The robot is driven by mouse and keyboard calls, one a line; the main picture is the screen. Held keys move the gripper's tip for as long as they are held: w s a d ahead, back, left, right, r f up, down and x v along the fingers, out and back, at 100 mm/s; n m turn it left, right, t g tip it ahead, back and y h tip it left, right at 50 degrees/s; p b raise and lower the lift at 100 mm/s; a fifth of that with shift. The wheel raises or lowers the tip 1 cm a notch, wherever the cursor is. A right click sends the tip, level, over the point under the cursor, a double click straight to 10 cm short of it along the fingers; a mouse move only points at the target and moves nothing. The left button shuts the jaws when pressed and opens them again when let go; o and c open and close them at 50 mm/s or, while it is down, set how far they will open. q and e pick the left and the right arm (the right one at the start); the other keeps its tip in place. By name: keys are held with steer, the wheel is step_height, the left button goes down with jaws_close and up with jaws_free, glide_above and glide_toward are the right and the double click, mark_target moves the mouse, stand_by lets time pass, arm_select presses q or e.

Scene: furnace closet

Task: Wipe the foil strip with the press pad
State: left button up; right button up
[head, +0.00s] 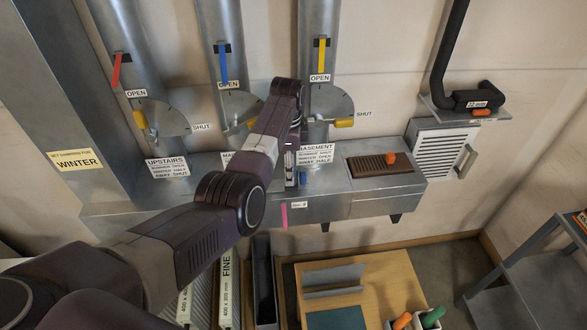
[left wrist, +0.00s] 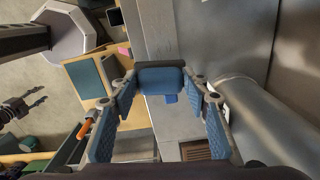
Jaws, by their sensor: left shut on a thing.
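My left gripper (left wrist: 165,92) is shut on a blue block with a dark top edge (left wrist: 160,80), which looks like the press pad. The block sits between the two blue-padded fingers, above the grey metal duct. In the head view my left arm reaches over the duct (head: 340,207) and hides most of the gripper; a small blue part (head: 303,178) shows beside it. I cannot pick out the foil strip for sure. A narrow pink strip (head: 284,215) hangs on the duct's front face beside my arm.
Round pipes with red (head: 116,70), blue (head: 222,65) and yellow (head: 322,55) levers rise behind the duct. A brown ribbed panel (head: 370,167) with an orange knob lies on its right. Below stand a wooden table (head: 385,275), orange and green handled tools, and a grey shelf (head: 530,270).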

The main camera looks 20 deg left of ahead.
arm_select(q)
steer(key=shift+s+a, duration=0.3)
steer(key=shift+a, duration=0.55)
steer(key=shift+s+a, duration=0.35)
steer(key=shift+a, duration=0.55)
steer(key=shift+s+a, duration=0.3)
steer(key=shift+a, duration=0.55)
steer(key=shift+a+f, duration=0.1)
steer(key=shift+a, duration=0.3)
steer(key=shift+s+a, duration=0.45)
steer(key=shift+a, duration=0.35)
steer(key=shift+s+a, duration=0.4)
steer(key=shift+a, duration=0.4)
steer(key=shift+w+a+f, duration=0.15)
steer(key=shift+f, duration=0.05)
step_height(320, 180, up, 6)
steer(key=shift+r, duration=0.1)
